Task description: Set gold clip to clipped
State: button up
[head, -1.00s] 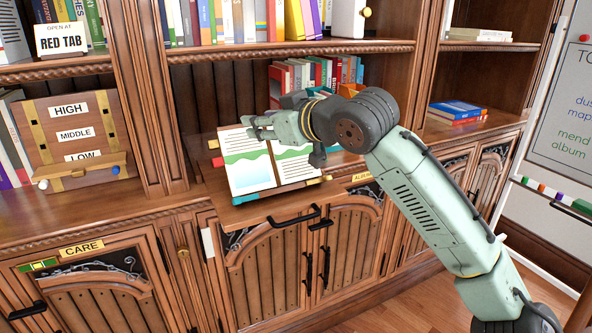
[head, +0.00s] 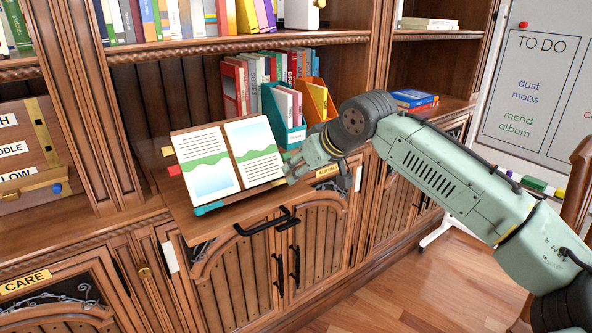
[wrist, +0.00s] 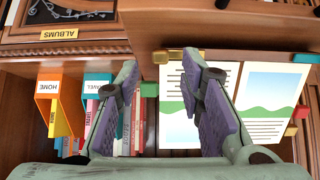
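A gold clip (wrist: 160,57) shows in the wrist view at the album's lower right corner. It appears between my fingertips in the picture; I cannot tell whether it is clipped. In the head view my gripper hides that corner. The open album (head: 226,160) lies tilted on the pulled-out board (head: 240,208); its pages also show in the wrist view (wrist: 265,100). My gripper (head: 295,172) is at the album's right edge. In the wrist view its fingers (wrist: 162,78) are spread with nothing held between them.
Other coloured tabs sit on the album's edges: green (wrist: 149,90), teal (wrist: 307,58), red (wrist: 300,112) and a yellowish one (head: 168,151) at the far left. Teal (head: 284,118) and orange (head: 316,100) book holders stand behind my gripper. A black handle (head: 264,222) juts below the board.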

aim_at(285, 180)
jog(key=shift+x, duration=1.4)
jog(key=shift+c, duration=0.4)
grip_shut()
